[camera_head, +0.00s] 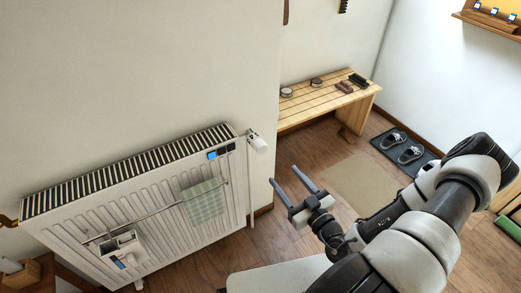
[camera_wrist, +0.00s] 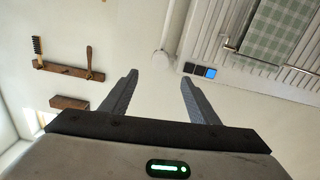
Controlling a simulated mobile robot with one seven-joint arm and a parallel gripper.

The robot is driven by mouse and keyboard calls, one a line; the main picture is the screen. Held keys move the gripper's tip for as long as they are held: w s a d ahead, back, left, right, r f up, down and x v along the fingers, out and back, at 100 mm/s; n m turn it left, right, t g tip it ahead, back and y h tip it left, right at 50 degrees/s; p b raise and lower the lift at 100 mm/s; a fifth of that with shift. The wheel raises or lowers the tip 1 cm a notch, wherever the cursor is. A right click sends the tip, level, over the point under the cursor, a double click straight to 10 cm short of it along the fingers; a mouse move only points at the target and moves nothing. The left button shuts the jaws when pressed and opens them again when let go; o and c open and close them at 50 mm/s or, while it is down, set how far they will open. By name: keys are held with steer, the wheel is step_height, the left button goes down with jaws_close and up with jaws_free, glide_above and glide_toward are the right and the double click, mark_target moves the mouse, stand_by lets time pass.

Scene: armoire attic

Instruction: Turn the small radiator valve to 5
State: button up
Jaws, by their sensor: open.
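The small white radiator valve (camera_head: 257,143) sits at the upper right corner of the white radiator (camera_head: 150,185), on top of a vertical pipe. In the wrist view the valve (camera_wrist: 160,60) shows as a white rounded end below the pipe, seen just beyond and between my fingertips. Its number marks are too small to read. My gripper (camera_head: 286,175) is open and empty, to the lower right of the valve in the head view and apart from it. In the wrist view both fingers of my gripper (camera_wrist: 159,78) are spread with nothing between them.
A green checked towel (camera_head: 203,202) hangs on the radiator's rail, with a white holder (camera_head: 122,250) at its left. Small blue and dark squares (camera_head: 221,152) sit near the valve. A slatted wooden bench (camera_head: 320,101) stands behind; slippers (camera_head: 410,154) lie on a dark mat.

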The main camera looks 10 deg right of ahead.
mark_target(263, 150)
steer(key=b+x, duration=0.2)
steer(key=x, duration=1.4)
steer(key=shift+b, duration=0.3)
steer(key=c, duration=1)
steer(key=shift+c, duration=0.2)
steer(key=shift+n+p, duration=0.3)
